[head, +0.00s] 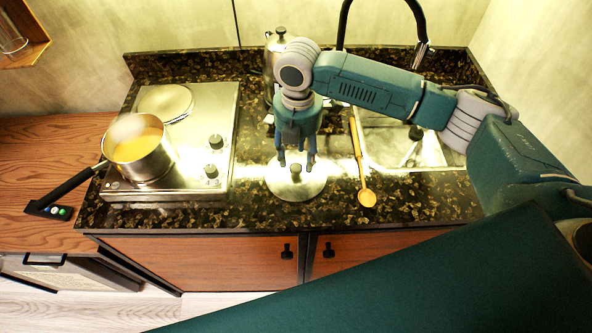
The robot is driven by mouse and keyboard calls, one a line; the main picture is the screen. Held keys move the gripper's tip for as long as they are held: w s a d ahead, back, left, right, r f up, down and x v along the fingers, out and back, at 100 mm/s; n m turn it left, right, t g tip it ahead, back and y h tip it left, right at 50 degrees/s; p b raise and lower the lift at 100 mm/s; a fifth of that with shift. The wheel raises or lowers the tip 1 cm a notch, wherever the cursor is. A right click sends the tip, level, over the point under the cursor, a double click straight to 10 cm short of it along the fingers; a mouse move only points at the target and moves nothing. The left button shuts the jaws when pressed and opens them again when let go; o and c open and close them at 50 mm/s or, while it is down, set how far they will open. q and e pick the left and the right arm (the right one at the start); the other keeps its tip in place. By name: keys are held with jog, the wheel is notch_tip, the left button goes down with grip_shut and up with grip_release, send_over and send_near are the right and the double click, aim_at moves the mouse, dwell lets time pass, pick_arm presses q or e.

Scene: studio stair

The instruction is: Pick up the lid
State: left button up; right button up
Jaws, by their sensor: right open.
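A round metal lid (288,188) with a small knob (295,169) on top lies on the dark speckled countertop, between the stove and the sink. My right gripper (296,163) points down over the lid, with its fingers open around or just above the knob. I cannot tell whether the fingers touch the knob. The gripper hides part of the lid's far side. My left gripper is out of view.
A pot (161,164) with yellow contents sits on the two-plate stove (214,105) at left, its handle over the front-left edge. A wooden spoon (367,197) lies right of the lid, beside the sink (432,152). A metal kettle-like vessel (270,62) stands behind my arm.

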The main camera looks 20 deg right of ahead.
aim_at(296, 167)
jog(key=shift+s+a+f+p, duration=0.1)
jog(key=shift+a+f+p, duration=0.1)
jog(key=shift+f, duration=0.4)
jog(key=shift+s+a+f+p, duration=0.1)
jog(key=shift+f+p, duration=0.1)
jog(key=shift+f, duration=0.4)
jog(key=shift+w+f, duration=0.15)
jog(key=shift+f, duration=0.45)
grip_shut()
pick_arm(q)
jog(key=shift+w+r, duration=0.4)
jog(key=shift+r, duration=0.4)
pick_arm(e)
jog(key=shift+r, duration=0.1)
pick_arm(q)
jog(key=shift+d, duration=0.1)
pick_arm(e)
jog(key=shift+r, duration=0.1)
